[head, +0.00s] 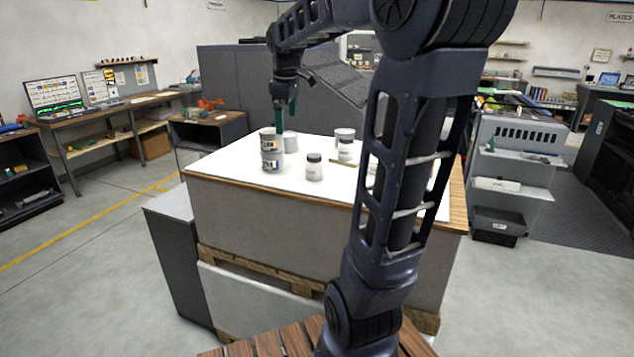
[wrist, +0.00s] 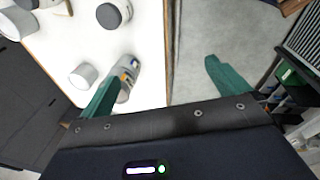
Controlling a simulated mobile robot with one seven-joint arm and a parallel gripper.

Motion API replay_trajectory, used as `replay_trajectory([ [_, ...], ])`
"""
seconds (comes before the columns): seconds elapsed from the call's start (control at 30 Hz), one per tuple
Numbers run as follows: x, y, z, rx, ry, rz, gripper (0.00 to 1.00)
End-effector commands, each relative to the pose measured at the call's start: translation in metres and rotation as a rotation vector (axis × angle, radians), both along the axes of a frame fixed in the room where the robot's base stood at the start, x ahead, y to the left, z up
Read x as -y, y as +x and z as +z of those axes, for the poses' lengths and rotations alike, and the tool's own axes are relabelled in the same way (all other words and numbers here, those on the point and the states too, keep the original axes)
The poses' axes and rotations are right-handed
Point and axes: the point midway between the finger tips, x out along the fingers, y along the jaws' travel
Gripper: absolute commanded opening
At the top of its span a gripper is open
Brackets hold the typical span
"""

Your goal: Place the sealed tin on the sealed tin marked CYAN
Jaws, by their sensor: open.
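The lettering is too small to read surely, so I cannot tell which is marked CYAN. Another tin (head: 290,141) stands just right of and behind the stack. My gripper (head: 284,105) is raised above these tins, empty. In the wrist view my gripper (wrist: 165,68) has its green fingers wide apart. A labelled tin (wrist: 131,70) shows beside the left finger, partly hidden.
A dark-lidded jar (head: 314,167) stands right of the stack. More containers (head: 345,150) stand farther right. The white tabletop (head: 228,160) is clear to the left of the stack. My arm hides the table's right part.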

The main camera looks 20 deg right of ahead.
Motion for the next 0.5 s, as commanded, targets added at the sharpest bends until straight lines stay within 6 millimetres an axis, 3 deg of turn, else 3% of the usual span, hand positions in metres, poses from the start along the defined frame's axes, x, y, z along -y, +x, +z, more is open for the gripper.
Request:
replay_trajectory([
  [0.1, 0.001, -0.040, -0.011, 0.039, 0.032, -0.146, 1.00],
  [0.5, 0.005, -0.158, -0.072, 0.155, 0.194, -0.650, 1.00],
])
